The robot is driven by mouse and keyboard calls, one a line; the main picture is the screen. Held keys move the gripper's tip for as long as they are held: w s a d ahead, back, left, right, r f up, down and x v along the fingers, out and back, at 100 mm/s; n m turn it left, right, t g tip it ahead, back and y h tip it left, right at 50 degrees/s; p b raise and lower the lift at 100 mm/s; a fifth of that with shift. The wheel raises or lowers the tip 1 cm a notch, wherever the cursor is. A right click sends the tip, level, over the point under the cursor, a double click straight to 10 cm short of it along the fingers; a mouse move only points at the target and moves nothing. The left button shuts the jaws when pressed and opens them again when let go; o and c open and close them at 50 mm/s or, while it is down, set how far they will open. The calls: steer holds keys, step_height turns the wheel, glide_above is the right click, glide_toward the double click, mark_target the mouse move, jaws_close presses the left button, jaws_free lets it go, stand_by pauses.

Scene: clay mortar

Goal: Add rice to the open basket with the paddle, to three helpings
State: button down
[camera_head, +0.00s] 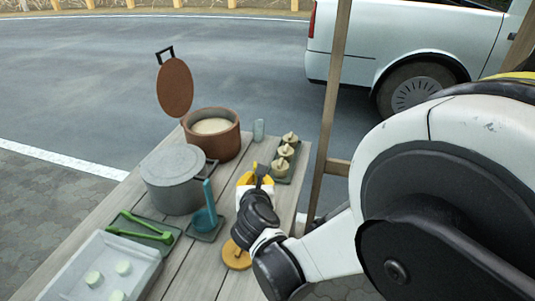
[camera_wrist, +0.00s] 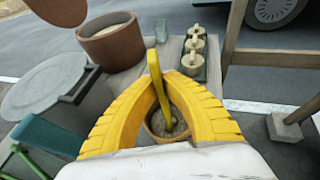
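My gripper (camera_wrist: 157,84) has its two yellow fingers closed in on a yellow paddle (camera_wrist: 155,62), which stands upright between them. The open basket (camera_wrist: 149,132) is a small round tan vessel just below the fingers in the wrist view, with greyish grainy contents. The paddle's lower end overlaps the basket's opening; whether it touches the contents I cannot tell.
The pot's lid (camera_head: 175,87) is raised. A grey lidded pot (camera_head: 173,183), a blue ladle (camera_head: 207,208), green tongs (camera_head: 140,228) and a pale tray (camera_head: 65,278) are left. Several lidded baskets (camera_head: 286,152) stand right, near a post (camera_head: 333,100). A round tan lid (camera_head: 236,258) lies nearest.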

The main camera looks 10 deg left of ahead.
steer(key=shift+f, duration=0.6)
stand_by(1.5)
step_height(320, 180, up, 13)
steer(key=p, duration=0.9)
steer(key=shift+r+p, duration=0.15)
steer(key=shift+p, duration=0.2)
steer(key=d+r+m+h, duration=0.1)
steer(key=d+m+h, duration=0.2)
steer(key=d, duration=1.4)
steer(key=d+r+m+h, duration=0.2)
steer(key=d+m+h, duration=0.1)
steer(key=d, duration=1.4)
steer(key=shift+w+d+h, duration=0.25)
steer(key=shift+w+h, duration=0.05)
steer(key=shift+h, duration=0.3)
steer(key=shift+a+r, duration=0.1)
